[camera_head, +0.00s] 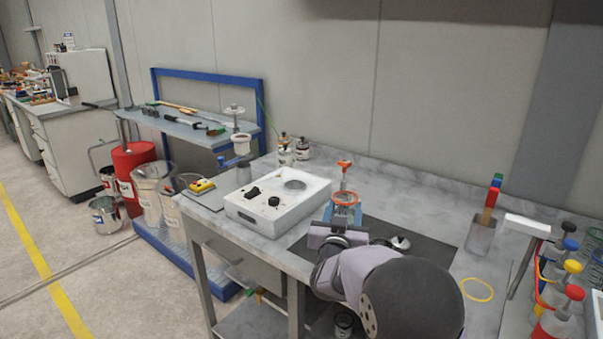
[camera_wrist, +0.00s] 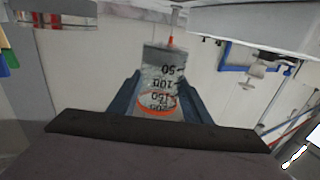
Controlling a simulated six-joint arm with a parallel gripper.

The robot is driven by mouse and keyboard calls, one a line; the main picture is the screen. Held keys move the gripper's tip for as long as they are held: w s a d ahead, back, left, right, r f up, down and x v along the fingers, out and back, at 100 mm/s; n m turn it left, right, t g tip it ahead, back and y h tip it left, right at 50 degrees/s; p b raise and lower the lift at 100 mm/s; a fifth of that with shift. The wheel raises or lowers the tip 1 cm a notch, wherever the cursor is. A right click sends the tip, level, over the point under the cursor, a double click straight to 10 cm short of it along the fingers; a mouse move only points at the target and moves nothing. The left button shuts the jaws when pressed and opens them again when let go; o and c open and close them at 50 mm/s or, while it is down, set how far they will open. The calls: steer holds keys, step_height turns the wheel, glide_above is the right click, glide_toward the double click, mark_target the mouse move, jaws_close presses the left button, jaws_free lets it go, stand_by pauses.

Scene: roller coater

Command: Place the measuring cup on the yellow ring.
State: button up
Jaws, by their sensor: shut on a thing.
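The measuring cup (camera_head: 345,200) is clear with an orange rim. In the wrist view the cup (camera_wrist: 163,75) shows dark volume marks and lies between the two blue fingers. My gripper (camera_head: 342,214) is shut on the cup, over the dark mat behind the front edge of the bench. The fingers also show in the wrist view (camera_wrist: 163,98). The yellow ring (camera_head: 477,301) lies flat on the bench to the right of the mat, apart from the cup, with nothing inside it.
A white device (camera_head: 262,211) stands left of my gripper. A small metal lidded item (camera_head: 400,243) sits on the mat (camera_head: 432,250). Several bottles with coloured caps (camera_head: 568,266) stand right of the ring. An orange-topped thing (camera_head: 344,166) shows behind the cup.

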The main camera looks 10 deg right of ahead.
steer(key=s+a+f+n+y+p, duration=0.1)
steer(key=s+a+f+n+y, duration=0.3)
steer(key=a, duration=0.3)
steer(key=s+a+f+n+y, duration=0.1)
steer(key=s+a+f+y, duration=0.3)
steer(key=a+f, duration=0.25)
steer(key=s+a+f+n+y+p, duration=0.1)
steer(key=s+a+f+n+y, duration=0.3)
steer(key=a, duration=0.4)
steer(key=s+d+f+m+h+b, duration=0.1)
steer(key=s+d+f+m+h, duration=0.15)
steer(key=d, duration=0.55)
steer(key=s+d+f+m+t+h+b, duration=0.1)
steer(key=d+f, duration=0.3)
steer(key=d, duration=0.3)
steer(key=s+d+f+m+h, duration=0.15)
steer(key=d+f, duration=0.25)
steer(key=d, duration=0.4)
steer(key=s+a+n+g+y, duration=0.35)
steer(key=a+n+y, duration=0.45)
steer(key=a, duration=0.5)
steer(key=s+d+r+m+t+p, duration=0.1)
steer(key=s+d+r+p, duration=0.4)
steer(key=p, duration=0.5)
steer(key=shift+s+d+r+m, duration=0.25)
steer(key=shift+r+m, duration=0.25)
steer(key=shift+r, duration=0.4)
